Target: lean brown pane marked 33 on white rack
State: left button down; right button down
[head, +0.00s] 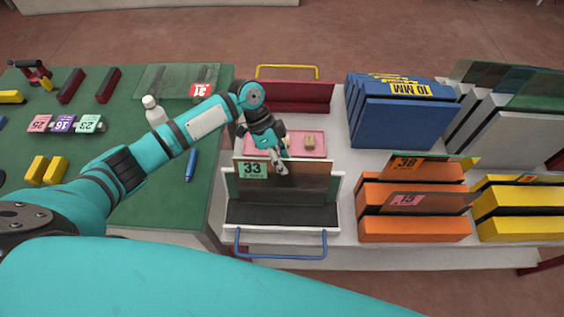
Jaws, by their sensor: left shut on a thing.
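The brown pane marked 33 (311,179) is see-through, with a green label at its upper left. It stands near upright over a dark-floored, white-edged holder (280,216) with a blue handle. My left gripper (280,169) is shut on the pane's top edge, near its middle. I cannot tell whether the pane's lower edge touches the holder. A white-grey rack (486,124) with several slanted slabs is at the right back, with greenish and dark panes leaning on it. My right gripper is not in view.
A blue rack marked 10 MM (400,122), an orange rack (413,228) with panes 38 and 15, and a yellow rack (520,229) stand right of the pane. A pink tray (313,140) is behind it. The green table (160,205) at left holds a bottle (154,112).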

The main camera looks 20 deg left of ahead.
pick_arm(q)
jog(key=shift+f, duration=0.2)
jog(key=c, duration=1.4)
grip_release()
jog(key=shift+f, duration=0.1)
jog(key=v, duration=1.2)
jog(key=shift+s, duration=0.1)
